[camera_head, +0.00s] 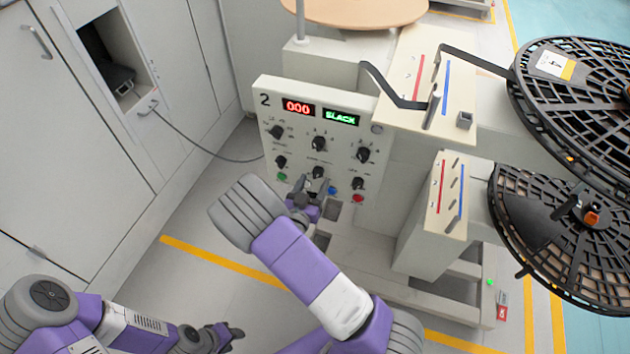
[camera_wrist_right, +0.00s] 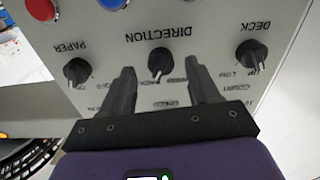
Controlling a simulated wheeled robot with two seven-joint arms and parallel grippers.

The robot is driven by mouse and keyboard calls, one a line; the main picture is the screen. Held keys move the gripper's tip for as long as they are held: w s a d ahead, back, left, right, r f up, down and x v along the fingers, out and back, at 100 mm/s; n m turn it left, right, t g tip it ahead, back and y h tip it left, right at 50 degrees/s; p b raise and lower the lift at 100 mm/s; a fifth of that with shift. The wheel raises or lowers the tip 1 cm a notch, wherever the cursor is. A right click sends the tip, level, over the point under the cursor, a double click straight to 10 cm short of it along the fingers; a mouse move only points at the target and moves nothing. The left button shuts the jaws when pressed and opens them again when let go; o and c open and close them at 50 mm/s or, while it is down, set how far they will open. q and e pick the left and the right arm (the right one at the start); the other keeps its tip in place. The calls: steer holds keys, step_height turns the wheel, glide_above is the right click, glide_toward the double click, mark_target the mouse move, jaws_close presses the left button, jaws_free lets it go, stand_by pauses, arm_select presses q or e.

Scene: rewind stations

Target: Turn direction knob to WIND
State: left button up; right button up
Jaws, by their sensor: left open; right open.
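The DIRECTION knob (camera_wrist_right: 160,62) is a black pointer knob on the white control panel (camera_wrist_right: 210,22), upside down in the right wrist view. It sits between the two fingers of my open right gripper (camera_wrist_right: 164,82), with a visible gap on both sides. Its setting labels are partly hidden and too small to read surely. In the head view the knob (camera_head: 318,172) is in the lower middle of the panel, with my right gripper (camera_head: 318,188) just below and in front of it. My left gripper (camera_head: 235,333) is open and empty, low over the floor at bottom left.
The DECK knob (camera_wrist_right: 250,57) and PAPER knob (camera_wrist_right: 77,72) flank the DIRECTION knob. Red (camera_wrist_right: 41,8) and blue (camera_wrist_right: 112,3) buttons are close by. The panel's displays read 000 (camera_head: 298,107) and SLACK (camera_head: 341,118). Black reels (camera_head: 575,95) stand at right; floor at left is clear.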

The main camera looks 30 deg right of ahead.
steer(key=shift+x, duration=1.05)
steer(key=shift+c, duration=0.2)
steer(key=c, duration=1)
